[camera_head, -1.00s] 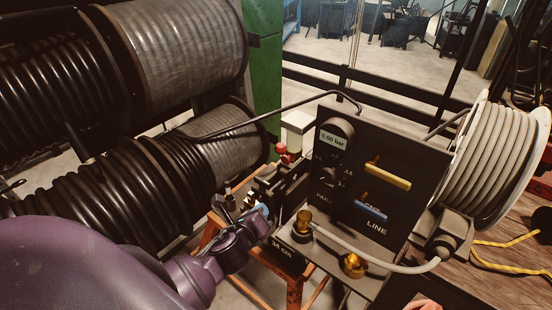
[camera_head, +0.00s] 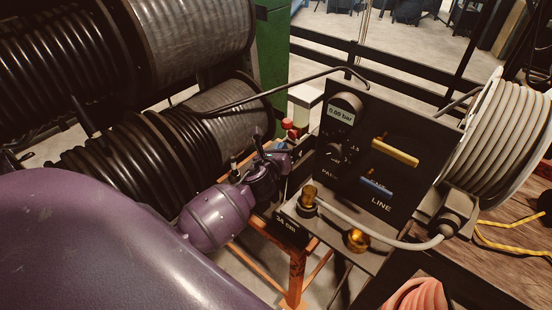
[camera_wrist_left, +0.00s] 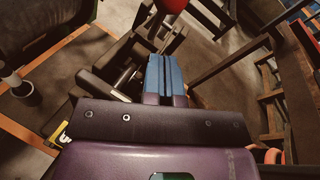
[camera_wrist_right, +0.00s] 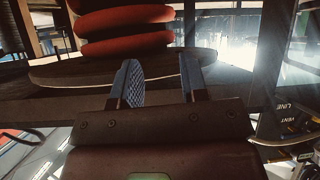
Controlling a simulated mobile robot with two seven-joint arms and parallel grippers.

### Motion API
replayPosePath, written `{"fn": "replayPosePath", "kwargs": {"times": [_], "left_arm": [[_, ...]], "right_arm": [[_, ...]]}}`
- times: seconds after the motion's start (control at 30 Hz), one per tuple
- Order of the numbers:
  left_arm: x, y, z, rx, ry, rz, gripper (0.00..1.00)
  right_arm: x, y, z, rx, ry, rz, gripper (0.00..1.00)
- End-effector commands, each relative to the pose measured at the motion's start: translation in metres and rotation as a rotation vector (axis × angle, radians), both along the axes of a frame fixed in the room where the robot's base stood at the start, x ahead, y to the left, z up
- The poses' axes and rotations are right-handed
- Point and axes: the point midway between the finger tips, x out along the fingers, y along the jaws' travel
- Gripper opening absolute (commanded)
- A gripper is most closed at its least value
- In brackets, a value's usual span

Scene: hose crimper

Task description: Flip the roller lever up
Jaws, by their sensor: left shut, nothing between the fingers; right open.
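A small mechanism with a red ball knob (camera_head: 288,124) stands left of the dark control panel in the head view. The red knob also shows at the top edge of the left wrist view (camera_wrist_left: 172,4), with dark metal bars (camera_wrist_left: 112,84) left of my fingers. I cannot tell for sure which part is the roller lever. My left gripper (camera_wrist_left: 166,72) is shut and empty, its blue fingers together close beside the bars. Whether they touch is unclear. In the head view my purple wrist partly covers the mechanism. My right gripper (camera_wrist_right: 160,80) is open and empty.
The panel (camera_head: 408,139) carries a gauge, a yellow handle, a blue handle and brass fittings. Large black hose reels (camera_head: 130,165) fill the left. A white hose reel (camera_head: 505,130) stands right. A stacked orange-red coil (camera_wrist_right: 122,22) lies beyond my right fingers.

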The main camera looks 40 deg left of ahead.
Motion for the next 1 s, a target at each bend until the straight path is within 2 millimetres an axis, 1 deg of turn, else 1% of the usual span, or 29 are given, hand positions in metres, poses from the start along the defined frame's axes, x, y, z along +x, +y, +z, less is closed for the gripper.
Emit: {"fn": "replayPosePath", "kwargs": {"times": [0.03, 0.1, 0.3, 0.43, 0.73, 0.87, 1.0], "left_arm": [[0.008, 0.003, 0.003, 0.000, -0.002, 0.001, 0.00], [0.015, 0.007, 0.010, 0.000, -0.002, 0.001, 0.00], [0.028, 0.014, 0.020, -0.001, 0.000, 0.000, 0.00], [0.031, 0.016, 0.021, 0.000, 0.001, 0.000, 0.00], [0.031, 0.016, 0.021, -0.001, 0.001, 0.000, 0.00], [0.033, 0.016, 0.023, -0.001, 0.000, -0.001, 0.00], [0.042, 0.016, 0.028, -0.001, -0.001, 0.000, 0.00]], "right_arm": [[0.001, 0.001, 0.001, 0.001, -0.002, 0.000, 0.40], [0.001, 0.001, 0.004, 0.003, -0.003, -0.001, 0.40], [0.001, 0.001, 0.007, 0.004, -0.003, -0.003, 0.40], [-0.002, 0.001, 0.005, 0.004, 0.002, -0.004, 0.40], [-0.009, 0.000, 0.000, 0.003, 0.019, -0.007, 0.40], [-0.008, -0.001, 0.001, 0.002, 0.017, -0.007, 0.40], [-0.004, 0.000, 0.006, 0.001, 0.008, -0.004, 0.40]]}}
